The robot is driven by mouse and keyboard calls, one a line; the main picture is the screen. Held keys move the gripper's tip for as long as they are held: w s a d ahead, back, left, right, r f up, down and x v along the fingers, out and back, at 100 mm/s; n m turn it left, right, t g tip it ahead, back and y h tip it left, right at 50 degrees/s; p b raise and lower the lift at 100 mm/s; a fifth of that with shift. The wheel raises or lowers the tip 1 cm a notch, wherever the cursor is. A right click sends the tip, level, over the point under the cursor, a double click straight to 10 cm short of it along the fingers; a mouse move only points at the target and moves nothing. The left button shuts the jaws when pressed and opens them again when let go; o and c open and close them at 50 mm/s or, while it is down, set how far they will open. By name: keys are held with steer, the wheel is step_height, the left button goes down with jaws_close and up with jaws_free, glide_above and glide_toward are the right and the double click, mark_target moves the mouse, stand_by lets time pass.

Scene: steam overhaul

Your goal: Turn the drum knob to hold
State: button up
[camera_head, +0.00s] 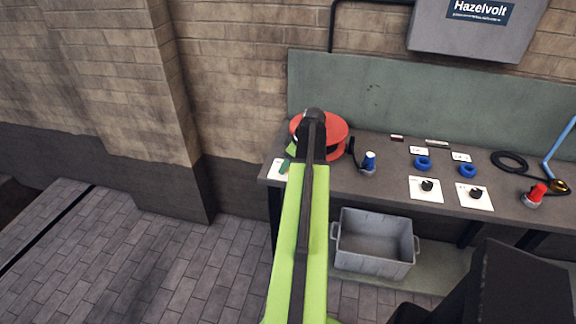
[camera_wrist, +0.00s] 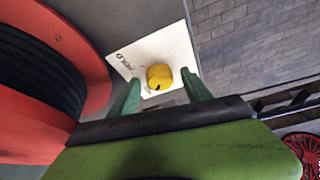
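The yellow drum knob (camera_wrist: 160,76) sits on a white plate (camera_wrist: 180,42) in the wrist view. The word HOLD is printed on the plate, to the upper left of the knob. A small dark mark shows on the knob's near side; I cannot tell its exact setting. My gripper (camera_wrist: 160,79) is open, with one green finger on each side of the knob and gaps between. In the head view my gripper (camera_head: 288,158) is at the bench's left end, over the white plate (camera_head: 275,169); the knob is hidden there.
The red drum (camera_wrist: 85,60) with black windings stands close to my left finger; it also shows in the head view (camera_head: 336,130). Blue and red items and two dark knobs are on the bench (camera_head: 385,190) to the right. A grey bin (camera_head: 347,262) is below.

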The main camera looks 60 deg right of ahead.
steer(key=c, duration=1.2)
steer(key=shift+d, duration=0.1)
steer(key=m, duration=0.1)
steer(key=m+h, duration=0.1)
steer(key=shift+a+m, duration=0.3)
steer(key=shift+m, duration=0.1)
steer(key=m+h, duration=0.1)
steer(key=m, duration=0.1)
steer(key=m+h, duration=0.1)
steer(key=m, duration=0.2)
steer(key=shift+a+g, duration=0.15)
steer(key=shift+g, duration=0.25)
steer(key=m, duration=0.3)
steer(key=m+g+h, duration=0.1)
steer(key=m, duration=0.1)
steer(key=shift+w+a+m+g, duration=0.1)
steer(key=shift+w+m+g, duration=0.1)
steer(key=shift+m+g, duration=0.15)
steer(key=shift+w+m+g+h, duration=0.1)
steer(key=shift+m+g+h, duration=0.2)
steer(key=shift+m, duration=0.75)
steer(key=shift+w+m+g+h, duration=0.1)
steer(key=shift+m+g, duration=0.25)
steer(key=shift+m, duration=0.65)
steer(key=shift+a+m, duration=0.1)
steer(key=shift+m, duration=0.2)
